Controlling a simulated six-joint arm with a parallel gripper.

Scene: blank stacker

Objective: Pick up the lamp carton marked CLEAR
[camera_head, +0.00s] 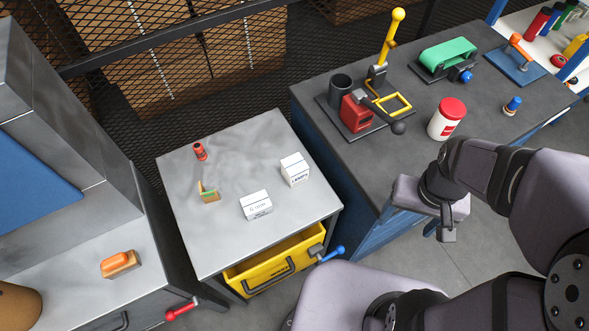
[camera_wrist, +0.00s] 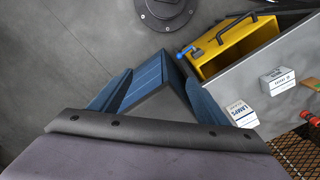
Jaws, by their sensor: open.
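Two white cartons stand apart on the grey table. The front carton (camera_head: 256,205) has its printed side toward the drawer edge; it also shows in the wrist view (camera_wrist: 277,81). The right carton (camera_head: 294,169) carries blue print that reads LAMPS; in the wrist view (camera_wrist: 242,114) there is a smaller line under it. I cannot surely read which carton says CLEAR. My gripper (camera_head: 441,232) is well to the right of both cartons, beside the dark workbench. In the wrist view its blue fingers (camera_wrist: 155,96) are spread with nothing held between them.
The grey table (camera_head: 232,150) also bears a small red item (camera_head: 200,151) and a wooden block with green (camera_head: 208,194). A yellow drawer (camera_head: 268,266) stands open at its front. The dark workbench (camera_head: 440,75) holds a red-lidded tub (camera_head: 447,119) and tools.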

